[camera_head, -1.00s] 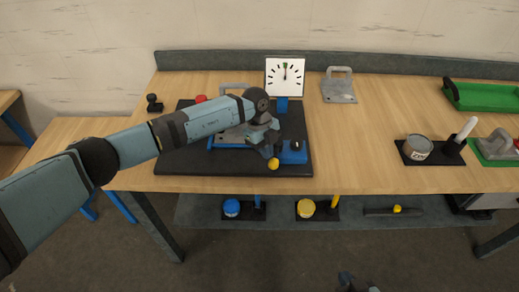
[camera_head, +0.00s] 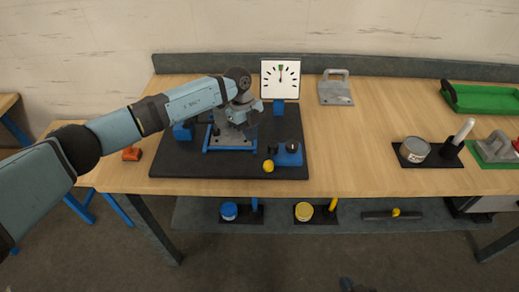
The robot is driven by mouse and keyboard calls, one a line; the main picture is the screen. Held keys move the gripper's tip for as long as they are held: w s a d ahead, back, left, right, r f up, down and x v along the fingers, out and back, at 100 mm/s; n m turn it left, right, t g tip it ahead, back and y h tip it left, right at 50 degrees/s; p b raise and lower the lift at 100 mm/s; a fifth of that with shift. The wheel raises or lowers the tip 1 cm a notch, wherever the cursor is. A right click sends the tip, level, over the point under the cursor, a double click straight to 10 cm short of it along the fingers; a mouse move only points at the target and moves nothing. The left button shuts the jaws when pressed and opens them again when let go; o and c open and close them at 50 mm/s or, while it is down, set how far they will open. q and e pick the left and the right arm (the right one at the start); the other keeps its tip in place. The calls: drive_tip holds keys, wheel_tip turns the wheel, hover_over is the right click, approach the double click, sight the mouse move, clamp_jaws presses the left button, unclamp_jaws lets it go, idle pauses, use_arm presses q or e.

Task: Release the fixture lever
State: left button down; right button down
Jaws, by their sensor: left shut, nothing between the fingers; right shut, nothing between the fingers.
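A blue block (camera_head: 288,156) with a dark knob on top sits at the front right of the black base plate (camera_head: 215,180). A yellow ball knob (camera_head: 268,166) is at its left front side; it looks like the end of the fixture lever, but the lever's arm is too small to make out. My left gripper (camera_head: 246,122) is shut and empty. It is over the grey part in the blue frame (camera_head: 230,148), up and left of the yellow knob and apart from it. My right gripper (camera_head: 350,285) shows only as a dark bit at the bottom edge.
A white dial (camera_head: 281,78) stands behind the plate. A grey handled plate (camera_head: 335,92), a can (camera_head: 415,148), a white-handled tool (camera_head: 464,130) and a green tray (camera_head: 485,97) lie to the right. The table between them is clear. An orange-red object (camera_head: 131,154) is at left.

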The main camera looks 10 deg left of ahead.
use_arm(q)
drive_tip(key=v, duration=0.6)
drive_tip(key=shift+a+b, duration=0.35)
drive_tip(key=shift+b, duration=0.1)
drive_tip(key=shift+s, duration=0.1)
